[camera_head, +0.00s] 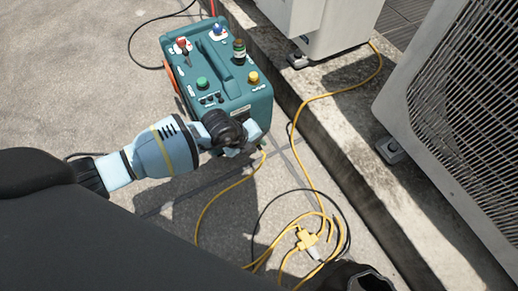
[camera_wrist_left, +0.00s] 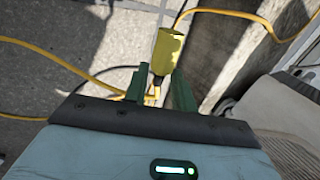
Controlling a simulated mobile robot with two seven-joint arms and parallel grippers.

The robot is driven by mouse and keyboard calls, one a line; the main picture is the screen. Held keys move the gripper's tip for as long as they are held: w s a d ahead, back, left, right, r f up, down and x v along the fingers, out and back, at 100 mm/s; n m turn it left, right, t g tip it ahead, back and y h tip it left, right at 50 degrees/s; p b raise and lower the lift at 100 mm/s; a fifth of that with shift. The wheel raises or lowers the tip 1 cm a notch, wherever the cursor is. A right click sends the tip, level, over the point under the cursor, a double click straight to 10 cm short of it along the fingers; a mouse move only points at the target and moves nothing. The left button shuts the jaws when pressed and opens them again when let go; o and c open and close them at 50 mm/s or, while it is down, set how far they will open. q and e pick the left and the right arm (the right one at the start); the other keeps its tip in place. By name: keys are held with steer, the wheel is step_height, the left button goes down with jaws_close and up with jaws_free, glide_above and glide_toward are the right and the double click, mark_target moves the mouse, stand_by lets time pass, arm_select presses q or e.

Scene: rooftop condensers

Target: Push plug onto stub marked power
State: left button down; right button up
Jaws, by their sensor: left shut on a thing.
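The teal unit (camera_head: 232,105) stands on the paving, with several coloured stubs on its top; its small labels are unreadable, so I cannot tell which stub is marked power. My left gripper (camera_head: 254,145) is at the unit's near front corner. In the left wrist view its green fingers (camera_wrist_left: 157,88) are shut on a yellow plug (camera_wrist_left: 168,50), which sticks out past the fingertips. In the head view the plug is mostly hidden by the gripper, and a yellow cable (camera_head: 223,189) runs down from there.
A yellow connector (camera_head: 307,240) lies on the ground among looped yellow and black cables. A concrete ledge (camera_head: 345,150) runs along the right, carrying condenser units (camera_head: 460,110). Open paving (camera_head: 85,70) lies left of the unit.

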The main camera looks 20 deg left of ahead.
arm_select(q)
steer(key=shift+w+a+b, duration=0.6)
steer(key=shift+a+b, duration=0.2)
steer(key=shift+b, duration=0.1)
steer(key=shift+d, duration=0.1)
steer(key=shift+s, duration=0.1)
steer(key=shift+p, duration=0.75)
steer(key=shift+w+a, duration=0.45)
steer(key=shift+a, duration=0.1)
steer(key=shift+w+a, duration=0.1)
steer(key=shift+a, duration=0.05)
stand_by(0.4)
stand_by(0.4)
steer(key=shift+w+a, duration=0.2)
steer(key=shift+a, duration=0.05)
stand_by(0.5)
